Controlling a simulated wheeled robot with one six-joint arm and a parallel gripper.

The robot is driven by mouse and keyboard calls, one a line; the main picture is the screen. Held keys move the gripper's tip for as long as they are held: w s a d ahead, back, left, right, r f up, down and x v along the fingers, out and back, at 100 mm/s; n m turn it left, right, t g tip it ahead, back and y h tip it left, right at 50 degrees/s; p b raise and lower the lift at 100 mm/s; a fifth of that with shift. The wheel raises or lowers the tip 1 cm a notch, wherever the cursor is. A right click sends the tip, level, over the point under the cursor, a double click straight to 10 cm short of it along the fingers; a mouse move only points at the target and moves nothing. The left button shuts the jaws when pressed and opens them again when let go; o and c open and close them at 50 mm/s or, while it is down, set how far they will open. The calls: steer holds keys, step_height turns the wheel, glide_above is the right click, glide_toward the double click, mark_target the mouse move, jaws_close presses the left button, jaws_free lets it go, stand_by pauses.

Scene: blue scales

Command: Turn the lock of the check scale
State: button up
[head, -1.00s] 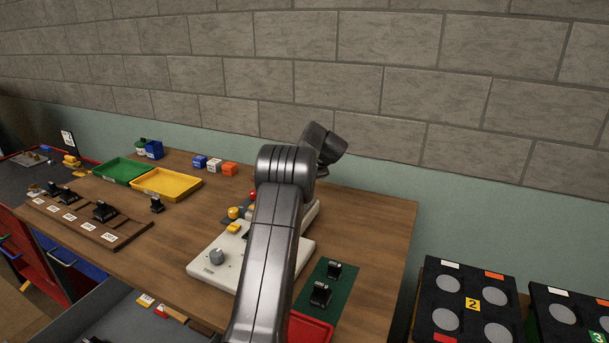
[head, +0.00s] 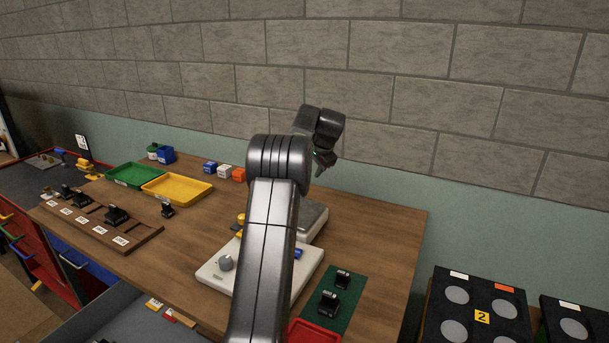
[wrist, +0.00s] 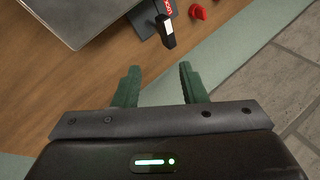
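In the wrist view, the check scale's flat grey metal plate (wrist: 95,18) is at the upper left. Beside it is a black lever with a white face (wrist: 167,32), next to a red label with white letters (wrist: 166,6), which looks like the lock. My gripper (wrist: 158,72) has its two green fingers apart with nothing between them. The lever is ahead of the fingertips, not touching them. In the head view, the grey plate (head: 313,217) is partly hidden behind my arm, and my gripper (head: 322,170) is above the table's back; the lock is hidden there.
A white panel with a grey knob (head: 226,263) is in front of the plate. A green mat (head: 335,312) with black weights is at the right, near a red tray (head: 312,331). Green (head: 135,176) and yellow (head: 178,188) trays stand left. Bare wood lies right of the plate.

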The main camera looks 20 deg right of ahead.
steer(key=w+a+r+n+g+h+p, duration=0.3)
steer(key=w+a+r+g+h+p, duration=0.1)
steer(key=w+a, duration=0.15)
steer(key=p+x, duration=0.1)
steer(key=x, duration=0.3)
steer(key=p+x, duration=0.1)
steer(key=x, duration=0.4)
steer(key=p+x, duration=0.1)
steer(key=x, duration=0.3)
steer(key=shift+s+a+f, duration=0.25)
steer(key=shift+f, duration=0.25)
jaws_close()
